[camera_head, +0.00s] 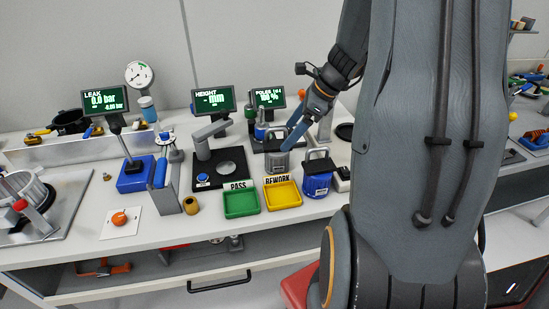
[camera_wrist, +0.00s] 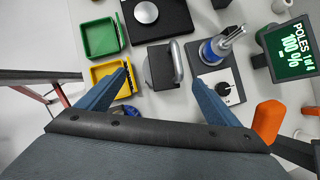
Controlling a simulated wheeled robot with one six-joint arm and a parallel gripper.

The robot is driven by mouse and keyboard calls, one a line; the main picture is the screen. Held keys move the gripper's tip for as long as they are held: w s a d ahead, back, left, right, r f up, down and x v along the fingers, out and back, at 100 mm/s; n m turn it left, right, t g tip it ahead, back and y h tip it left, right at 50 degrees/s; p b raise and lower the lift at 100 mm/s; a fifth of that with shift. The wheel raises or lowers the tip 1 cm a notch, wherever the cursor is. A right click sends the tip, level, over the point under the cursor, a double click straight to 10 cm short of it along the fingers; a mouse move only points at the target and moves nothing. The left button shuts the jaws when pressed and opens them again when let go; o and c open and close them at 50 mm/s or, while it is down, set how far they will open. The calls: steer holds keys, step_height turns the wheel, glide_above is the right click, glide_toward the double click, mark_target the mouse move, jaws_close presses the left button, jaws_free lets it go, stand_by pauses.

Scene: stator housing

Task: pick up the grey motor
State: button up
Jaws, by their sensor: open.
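The grey motor (camera_head: 277,161) stands upright on the bench behind the yellow tray, with a handle on top. In the wrist view the grey motor (camera_wrist: 158,68) and its light grey handle lie between and just beyond my fingertips. My gripper (camera_head: 290,146) comes down from the upper right, its blue fingers close to the motor's top and partly in front of it. In the wrist view my gripper (camera_wrist: 160,78) is open, with one blue finger on each side and nothing held. I cannot tell whether a finger touches the motor.
A blue motor (camera_head: 317,180) stands close by at right. The yellow REWORK tray (camera_head: 283,205) and green PASS tray (camera_head: 241,212) are in front. A blue-and-silver fixture (camera_wrist: 215,47) and the POLES display (camera_wrist: 290,47) stand right in the wrist view. The height gauge (camera_head: 220,167) is left.

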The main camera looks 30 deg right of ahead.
mark_target(277, 153)
steer(key=f+b, duration=0.1)
steer(key=w+f+b, duration=0.1)
steer(key=f, duration=0.1)
steer(key=shift+f+b, duration=0.2)
steer(key=shift+b, duration=0.2)
steer(key=shift+p+x, duration=0.85)
steer(key=shift+x, duration=3.1)
steer(key=shift+s, duration=0.15)
steer(key=c, duration=1.7)
steer(key=shift+c, duration=1.2)
steer(key=shift+r, duration=0.15)
